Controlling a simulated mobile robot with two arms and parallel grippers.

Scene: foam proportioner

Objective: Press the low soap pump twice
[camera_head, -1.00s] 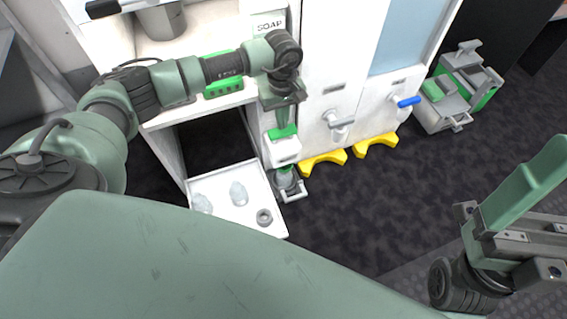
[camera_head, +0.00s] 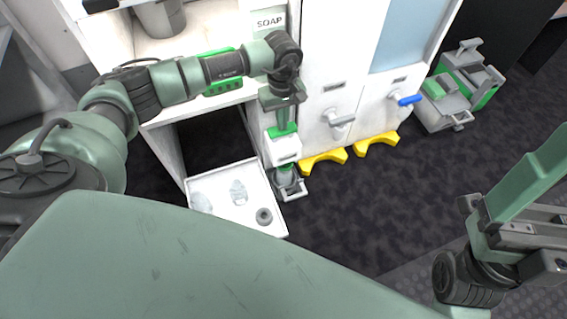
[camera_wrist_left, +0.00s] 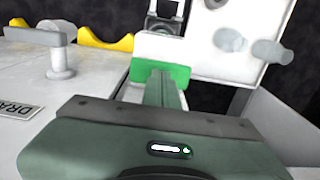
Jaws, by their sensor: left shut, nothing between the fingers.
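The low soap pump is a white block (camera_head: 283,149) with a green top (camera_head: 282,132), low on the cabinet front under the SOAP label (camera_head: 270,21). My left gripper (camera_head: 281,122) points down, shut and empty, with its fingertips at the green top. I cannot tell if they touch it. In the left wrist view the shut fingers (camera_wrist_left: 163,85) reach over the green top (camera_wrist_left: 160,60) and hide part of it. A grey cup-like holder (camera_head: 288,182) is below the pump. My right gripper (camera_head: 515,205) is at the right, far from the pump; its jaw state is unclear.
A white tray (camera_head: 251,171) with two clear items and a grey ring (camera_head: 264,216) is pulled out left of the pump. Two taps, one grey (camera_head: 342,121) and one blue-handled (camera_head: 408,100), and yellow floor pieces (camera_head: 323,161) are to the right.

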